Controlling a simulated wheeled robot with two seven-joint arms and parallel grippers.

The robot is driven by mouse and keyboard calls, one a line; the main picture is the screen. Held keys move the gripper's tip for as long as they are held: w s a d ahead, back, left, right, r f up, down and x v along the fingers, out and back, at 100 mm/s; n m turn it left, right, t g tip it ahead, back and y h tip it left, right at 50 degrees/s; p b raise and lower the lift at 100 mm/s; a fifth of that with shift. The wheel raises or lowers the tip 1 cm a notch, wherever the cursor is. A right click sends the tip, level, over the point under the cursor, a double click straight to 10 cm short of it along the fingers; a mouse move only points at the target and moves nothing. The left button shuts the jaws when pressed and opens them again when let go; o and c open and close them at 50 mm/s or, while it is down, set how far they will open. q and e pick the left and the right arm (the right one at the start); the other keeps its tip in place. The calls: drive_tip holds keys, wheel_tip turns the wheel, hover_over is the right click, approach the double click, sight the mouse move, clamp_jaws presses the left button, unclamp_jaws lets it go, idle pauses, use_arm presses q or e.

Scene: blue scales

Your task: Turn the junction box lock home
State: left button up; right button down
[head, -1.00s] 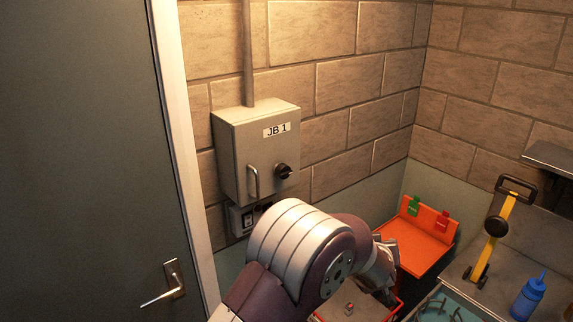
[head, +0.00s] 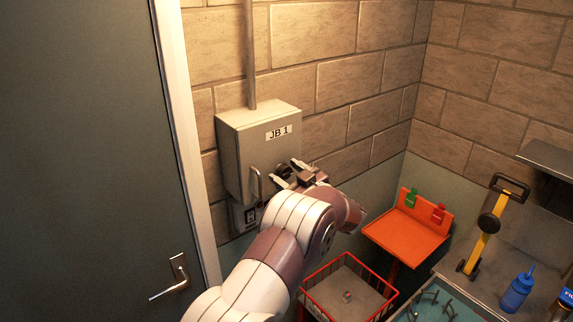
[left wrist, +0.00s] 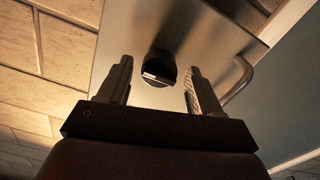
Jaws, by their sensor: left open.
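The junction box (head: 243,150), a grey metal case labelled JB 1, hangs on the block wall with its door shut. Its lock (left wrist: 159,70) is a round black knob with a pale mark, seen in the left wrist view between my open fingers and a little beyond them. In the head view my gripper mostly hides the knob. My left gripper (head: 293,174) is open and empty in front of the box's lower right part; it also shows in the left wrist view (left wrist: 160,85). I cannot tell whether a finger touches the knob. My right gripper is not in view.
The box's bar handle (head: 257,184) stands out left of my gripper. A conduit (head: 249,55) runs up from the box. A grey door (head: 80,150) is at left. An orange stand (head: 405,238), a red-rimmed basket (head: 312,279) and a workbench with a blue bottle (head: 517,290) are at right.

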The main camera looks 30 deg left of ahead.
use_arm(q)
drive_tip(key=shift+w+a, duration=0.1)
drive_tip(key=shift+a, duration=0.15)
drive_tip(key=shift+w, duration=0.1)
drive_tip(key=c, duration=1)
drive_tip(key=shift+c, duration=0.3)
drive_tip(key=shift+f+n+b, duration=0.1)
drive_tip(key=shift+n+b, duration=0.2)
drive_tip(key=shift+b, duration=0.25)
drive_tip(key=n+b, duration=0.4)
drive_tip(key=b, duration=0.2)
drive_tip(key=n+b, duration=0.5)
drive_tip(key=b, duration=0.2)
drive_tip(key=n+b, duration=0.4)
drive_tip(key=b, duration=0.3)
drive_tip(key=shift+f, duration=0.3)
drive_tip(key=shift+r+n+b, duration=0.1)
drive_tip(key=shift+n+b, duration=1.65)
drive_tip(key=shift+n, duration=0.45)
